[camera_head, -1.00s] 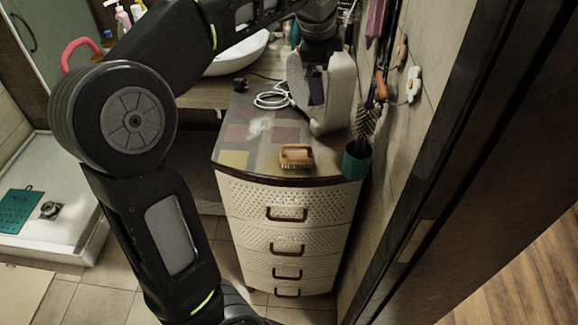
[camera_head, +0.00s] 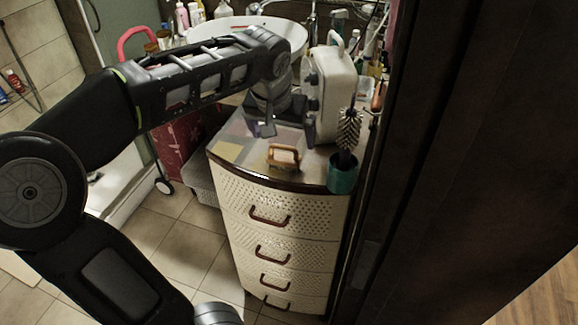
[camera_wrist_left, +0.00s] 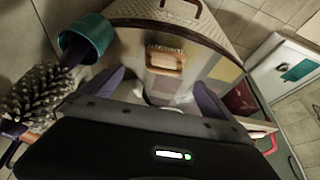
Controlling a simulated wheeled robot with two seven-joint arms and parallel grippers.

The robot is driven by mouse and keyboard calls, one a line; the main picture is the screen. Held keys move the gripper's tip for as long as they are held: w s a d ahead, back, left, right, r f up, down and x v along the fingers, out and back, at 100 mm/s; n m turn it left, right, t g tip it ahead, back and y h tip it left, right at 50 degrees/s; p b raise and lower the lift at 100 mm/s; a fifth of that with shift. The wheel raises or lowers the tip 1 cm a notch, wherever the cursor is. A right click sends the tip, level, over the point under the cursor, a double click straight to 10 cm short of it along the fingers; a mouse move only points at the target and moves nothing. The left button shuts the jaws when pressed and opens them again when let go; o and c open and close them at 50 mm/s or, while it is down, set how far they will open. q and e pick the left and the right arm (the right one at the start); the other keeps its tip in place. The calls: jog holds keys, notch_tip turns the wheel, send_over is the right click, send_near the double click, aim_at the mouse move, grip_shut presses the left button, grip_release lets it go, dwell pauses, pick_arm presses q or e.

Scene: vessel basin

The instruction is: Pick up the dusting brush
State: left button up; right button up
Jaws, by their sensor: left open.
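The dusting brush, with an orange-brown wooden handle (camera_head: 284,156) and short bristles, lies near the front edge of the cabinet top. It also shows in the left wrist view (camera_wrist_left: 166,60), beyond and between my two fingertips. My left gripper (camera_head: 268,128) is open, behind the brush and apart from it. Its purple-looking fingers are spread in the wrist view (camera_wrist_left: 158,92), with nothing between them. My right gripper is not in view.
A teal cup (camera_head: 342,178) holding a round bristly brush (camera_head: 348,132) stands at the cabinet's right front corner. A white appliance (camera_head: 334,92) stands close right of my gripper. The drawer cabinet (camera_head: 270,205) fronts a tiled floor; a dark door edge is at right.

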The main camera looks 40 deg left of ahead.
aim_at(283, 148)
pick_arm(q)
jog(key=shift+s+a+x, duration=0.1)
jog(key=shift+x, duration=0.6)
jog(key=shift+s+a+x, duration=0.15)
jog(key=shift+x, duration=0.55)
jog(key=shift+p+x, duration=0.6)
jog(key=shift+x, duration=2.1)
jog(key=c, duration=1.4)
